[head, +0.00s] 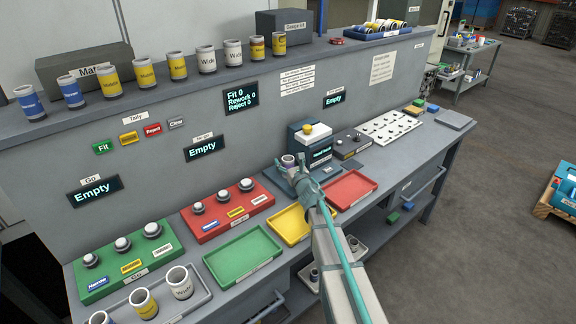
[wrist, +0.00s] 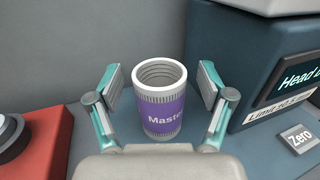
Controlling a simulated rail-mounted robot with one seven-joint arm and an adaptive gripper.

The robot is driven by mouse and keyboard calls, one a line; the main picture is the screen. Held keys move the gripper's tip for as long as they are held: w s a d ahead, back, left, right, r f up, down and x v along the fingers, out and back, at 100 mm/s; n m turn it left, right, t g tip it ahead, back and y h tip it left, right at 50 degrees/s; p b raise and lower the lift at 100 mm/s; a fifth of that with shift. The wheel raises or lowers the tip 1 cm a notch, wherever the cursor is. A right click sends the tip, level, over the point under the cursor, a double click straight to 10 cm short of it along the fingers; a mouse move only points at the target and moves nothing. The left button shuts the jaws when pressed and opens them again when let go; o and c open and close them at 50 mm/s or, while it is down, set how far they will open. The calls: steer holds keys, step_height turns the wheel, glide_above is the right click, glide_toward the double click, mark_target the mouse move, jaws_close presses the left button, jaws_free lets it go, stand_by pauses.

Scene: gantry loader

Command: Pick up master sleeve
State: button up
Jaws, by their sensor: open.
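The master sleeve (wrist: 161,112) is a white hollow cylinder with a purple band reading "Maste…". It stands upright on a blue-grey surface in the wrist view, and its top shows in the head view (head: 288,160) beside the dark gauge unit. My gripper (wrist: 161,82) is open, with one finger on each side of the sleeve and a visible gap on both sides. In the head view my gripper (head: 299,172) is at the sleeve and hides its lower part.
The gauge unit (head: 312,141) stands close behind, its zero button (wrist: 298,138) at right in the wrist view. A red block (wrist: 35,140) is at left. Red (head: 350,190), yellow (head: 290,224) and green (head: 242,256) trays lie in front. Several labelled sleeves line the shelf.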

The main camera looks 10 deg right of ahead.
jaws_close()
stand_by(0.4)
steer(key=shift+r, duration=0.15)
